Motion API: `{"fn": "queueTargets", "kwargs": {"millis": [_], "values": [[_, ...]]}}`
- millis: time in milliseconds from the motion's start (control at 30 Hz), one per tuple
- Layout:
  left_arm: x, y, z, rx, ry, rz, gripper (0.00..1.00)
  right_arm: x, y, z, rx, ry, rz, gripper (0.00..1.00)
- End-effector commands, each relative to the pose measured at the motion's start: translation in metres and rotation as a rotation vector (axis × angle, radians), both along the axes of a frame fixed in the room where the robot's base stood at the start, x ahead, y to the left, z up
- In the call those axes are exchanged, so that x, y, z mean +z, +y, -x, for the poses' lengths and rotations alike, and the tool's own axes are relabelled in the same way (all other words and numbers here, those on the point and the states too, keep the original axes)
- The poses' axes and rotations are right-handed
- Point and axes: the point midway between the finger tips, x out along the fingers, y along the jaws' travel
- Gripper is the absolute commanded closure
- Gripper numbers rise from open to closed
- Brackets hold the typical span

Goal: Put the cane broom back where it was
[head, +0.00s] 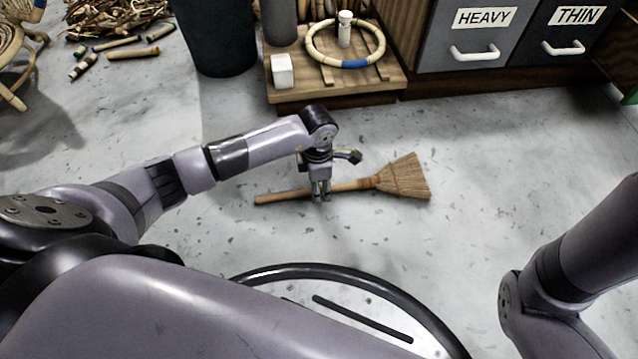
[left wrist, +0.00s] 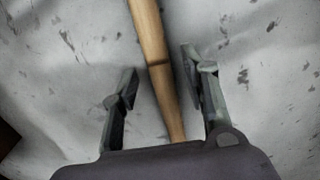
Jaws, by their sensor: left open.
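The cane broom (head: 402,180) lies flat on the concrete floor in the head view, bristles to the right and wooden handle to the left. My left gripper (head: 321,196) points down over the handle near its middle. In the left wrist view the handle (left wrist: 154,50) runs between the two open fingers of my left gripper (left wrist: 160,85), with a gap on both sides. I cannot tell how far the fingertips are above the floor. My right arm shows at the right of the head view, but its gripper is out of view.
A low wooden platform (head: 330,92) behind the broom bears a rattan ring (head: 372,60) and a white block (head: 282,71). A dark bin (head: 215,35) stands left of it, and drawers marked HEAVY (head: 466,40) and THIN (head: 565,42) are at back right. Floor around the broom is clear.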

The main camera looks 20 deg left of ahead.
Motion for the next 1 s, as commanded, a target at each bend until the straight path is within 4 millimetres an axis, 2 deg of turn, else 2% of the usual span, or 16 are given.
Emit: {"fn": "queueTargets", "kwargs": {"millis": [267,467,667,900,1000], "values": [[0.001,0.0,0.0,0.0,0.0,0.0,0.58,0.001,0.0,0.0,0.0,0.0,0.0,0.77],[0.015,0.0,0.0,-0.001,-0.002,-0.001,0.58,0.012,0.0,0.0,-0.001,0.0,0.0,0.77],[0.048,0.001,0.0,0.0,-0.002,-0.001,0.58,0.04,0.0,0.0,-0.001,0.001,0.0,0.77],[0.099,0.002,0.0,-0.001,-0.002,-0.001,0.58,0.079,0.0,0.0,-0.001,0.0,0.0,0.77],[0.114,0.002,0.0,0.0,-0.002,-0.001,0.58,0.089,0.0,0.0,-0.001,0.0,0.0,0.77]]}}
